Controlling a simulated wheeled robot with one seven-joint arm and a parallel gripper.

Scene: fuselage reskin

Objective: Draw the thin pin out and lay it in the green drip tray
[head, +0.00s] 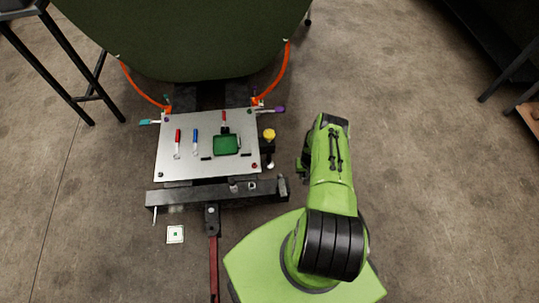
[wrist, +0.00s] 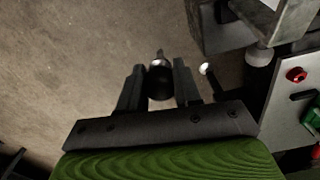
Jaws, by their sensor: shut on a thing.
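My gripper (wrist: 160,82) is shut on a dark, rounded piece with a pale metallic tip (wrist: 159,60). I cannot tell for sure whether this is the thin pin. In the head view my gripper (head: 300,168) is right of the silver plate, mostly hidden by my arm. The green drip tray (head: 227,145) sits on the right half of the plate and looks empty. Part of it shows at the right edge of the wrist view (wrist: 312,114).
The silver plate (head: 170,166) carries a red-handled tool (head: 178,138), a blue-handled tool (head: 195,136) and another red-handled piece (head: 224,119). A yellow knob (head: 269,134) stands at its right edge. A dark beam (head: 185,197) runs in front. A green hull (head: 185,40) stands behind.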

